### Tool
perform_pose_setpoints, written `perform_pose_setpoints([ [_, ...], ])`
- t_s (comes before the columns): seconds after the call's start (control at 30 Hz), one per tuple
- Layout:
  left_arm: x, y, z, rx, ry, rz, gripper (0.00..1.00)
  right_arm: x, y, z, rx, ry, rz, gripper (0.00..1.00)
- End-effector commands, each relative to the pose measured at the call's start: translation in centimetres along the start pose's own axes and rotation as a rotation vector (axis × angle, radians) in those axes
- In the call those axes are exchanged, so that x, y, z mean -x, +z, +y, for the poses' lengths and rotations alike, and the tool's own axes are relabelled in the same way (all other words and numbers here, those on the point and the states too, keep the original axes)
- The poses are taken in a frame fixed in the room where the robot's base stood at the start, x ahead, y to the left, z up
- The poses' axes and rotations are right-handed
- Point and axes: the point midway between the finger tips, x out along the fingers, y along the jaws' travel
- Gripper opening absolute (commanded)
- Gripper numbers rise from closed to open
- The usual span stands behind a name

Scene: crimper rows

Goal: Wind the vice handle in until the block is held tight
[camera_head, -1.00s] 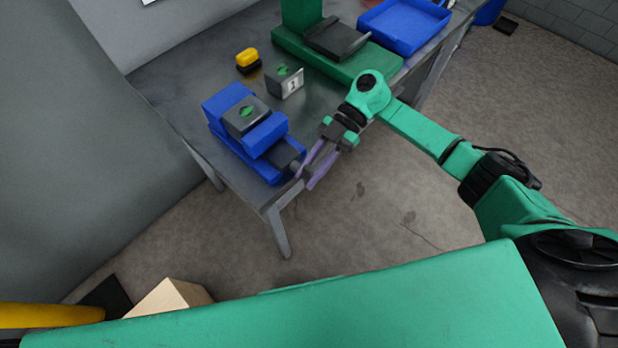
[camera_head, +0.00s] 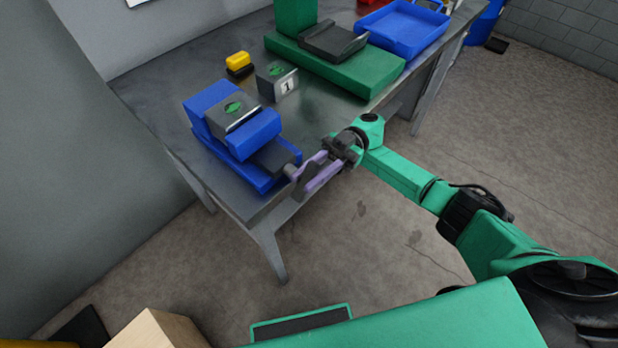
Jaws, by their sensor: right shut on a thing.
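The blue vice (camera_head: 252,170) stands at the near corner of the grey bench. A dark block with a green mark (camera_head: 240,118) sits between its two blue jaws; I cannot tell whether any gap is left. The dark screw end of the vice points toward the bench's front edge. My right gripper (camera_head: 304,183) has purple fingers and is shut on the grey vice handle (camera_head: 291,171) at that end. The fingers hide much of the handle. My left gripper is not in view.
A second dark block labelled 1 (camera_head: 276,82) and a yellow-and-black item (camera_head: 238,64) stand behind the vice. A green machine base (camera_head: 340,68) and a blue tray (camera_head: 404,27) are farther along the bench (camera_head: 160,95).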

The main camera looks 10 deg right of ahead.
Motion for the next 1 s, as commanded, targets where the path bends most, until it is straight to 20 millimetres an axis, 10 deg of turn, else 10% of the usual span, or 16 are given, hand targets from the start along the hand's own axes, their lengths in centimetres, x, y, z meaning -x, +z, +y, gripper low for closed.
perform_pose_setpoints([
  [0.47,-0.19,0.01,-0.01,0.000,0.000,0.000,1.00,0.02,-0.09,0.03,0.000,0.001,0.019,0.00],
  [0.5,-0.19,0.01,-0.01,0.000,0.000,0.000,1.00,0.02,-0.09,0.03,0.000,0.001,0.018,0.35],
  [0.57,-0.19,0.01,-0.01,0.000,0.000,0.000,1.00,0.01,-0.08,0.02,0.000,0.001,0.018,0.57],
  [1.0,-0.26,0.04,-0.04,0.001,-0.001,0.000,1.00,-0.09,0.14,0.02,-0.001,0.002,0.017,0.57],
])
